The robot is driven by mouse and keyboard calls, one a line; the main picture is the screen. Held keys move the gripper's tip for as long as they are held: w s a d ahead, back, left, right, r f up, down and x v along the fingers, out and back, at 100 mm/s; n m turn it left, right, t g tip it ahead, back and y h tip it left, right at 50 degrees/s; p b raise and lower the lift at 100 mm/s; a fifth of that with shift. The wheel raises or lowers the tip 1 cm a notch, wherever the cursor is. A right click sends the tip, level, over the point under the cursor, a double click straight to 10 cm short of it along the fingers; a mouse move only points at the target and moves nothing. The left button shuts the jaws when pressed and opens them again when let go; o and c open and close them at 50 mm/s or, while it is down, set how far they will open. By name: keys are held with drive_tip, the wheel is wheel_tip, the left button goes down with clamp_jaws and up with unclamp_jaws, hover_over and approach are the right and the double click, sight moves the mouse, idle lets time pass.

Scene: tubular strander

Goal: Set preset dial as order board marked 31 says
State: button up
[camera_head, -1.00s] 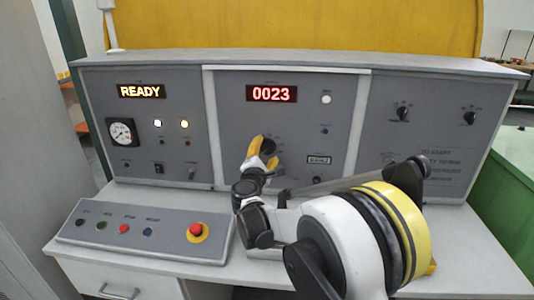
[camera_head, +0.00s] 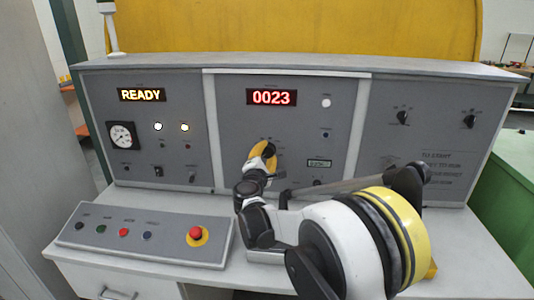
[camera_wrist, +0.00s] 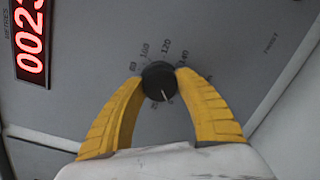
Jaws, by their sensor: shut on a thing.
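The order board marked 31 is not in view.
A READY display (camera_head: 142,95) and a gauge (camera_head: 121,136) are on the left panel. A sloped box with several buttons and a red stop button (camera_head: 195,233) stands on the desk left of my arm. Two more knobs (camera_head: 402,117) are on the right panel.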

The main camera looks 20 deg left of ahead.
drive_tip(key=m+p, duration=0.1)
drive_tip(key=m, duration=0.3)
drive_tip(key=shift+r+m+g, duration=0.1)
drive_tip(key=shift+m+g, duration=0.2)
drive_tip(key=shift+m, duration=0.1)
drive_tip(key=m, duration=0.4)
drive_tip(key=shift+m+p, duration=0.3)
drive_tip(key=shift+p, duration=0.1)
drive_tip(key=o, duration=1.2)
drive_tip(key=s+d, duration=0.2)
drive_tip(key=s, duration=0.9)
drive_tip(key=shift+s+r, duration=0.4)
drive_tip(key=shift+r, duration=0.05)
drive_tip(key=shift+d, duration=0.15)
